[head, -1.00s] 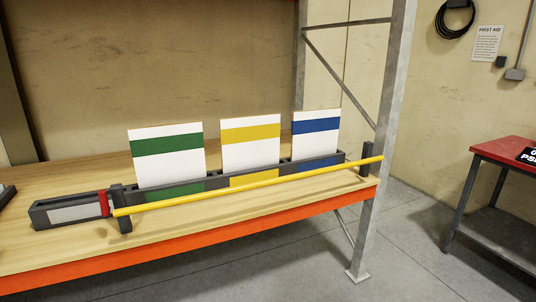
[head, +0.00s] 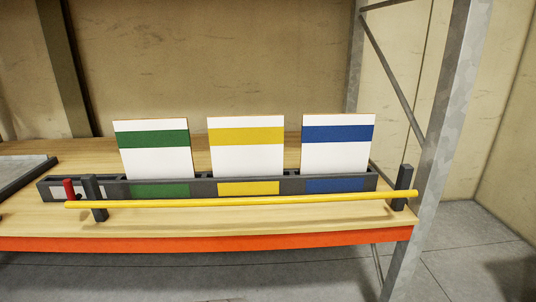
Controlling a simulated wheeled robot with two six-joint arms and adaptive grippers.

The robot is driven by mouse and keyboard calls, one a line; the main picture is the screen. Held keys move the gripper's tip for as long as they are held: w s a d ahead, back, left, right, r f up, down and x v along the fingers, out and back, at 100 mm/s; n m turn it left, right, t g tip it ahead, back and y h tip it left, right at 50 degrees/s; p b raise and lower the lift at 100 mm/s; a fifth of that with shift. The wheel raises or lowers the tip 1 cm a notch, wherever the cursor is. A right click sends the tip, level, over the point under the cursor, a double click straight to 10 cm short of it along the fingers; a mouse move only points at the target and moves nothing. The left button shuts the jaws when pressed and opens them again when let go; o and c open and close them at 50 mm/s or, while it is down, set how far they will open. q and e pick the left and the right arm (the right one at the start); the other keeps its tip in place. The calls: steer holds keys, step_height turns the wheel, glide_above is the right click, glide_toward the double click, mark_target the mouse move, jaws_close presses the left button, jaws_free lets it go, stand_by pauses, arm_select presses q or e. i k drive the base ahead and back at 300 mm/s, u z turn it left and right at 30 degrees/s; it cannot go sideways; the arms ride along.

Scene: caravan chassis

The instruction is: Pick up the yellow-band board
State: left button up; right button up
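The yellow-band board (head: 245,160) is a white panel with a yellow stripe near its top. It stands upright in the middle of a dark grey rack (head: 212,188), above a yellow label (head: 248,188). The green-band board (head: 154,162) stands to its left and the blue-band board (head: 337,158) to its right, each above a label of its own colour. The rack hides the lower edges of the boards. Neither of my grippers shows in the head view.
A yellow bar (head: 250,201) runs across the rack's front between two dark posts (head: 95,198). A red piece (head: 69,190) sits by the left post. A grey tray (head: 22,172) lies at the far left. A metal upright (head: 440,150) stands at the shelf's right end.

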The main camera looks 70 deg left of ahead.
mark_target(240, 145)
steer(key=u, duration=0.35)
steer(key=i, duration=1.1)
steer(key=u, duration=1.45)
steer(key=i, duration=0.8)
steer(key=u, duration=0.9)
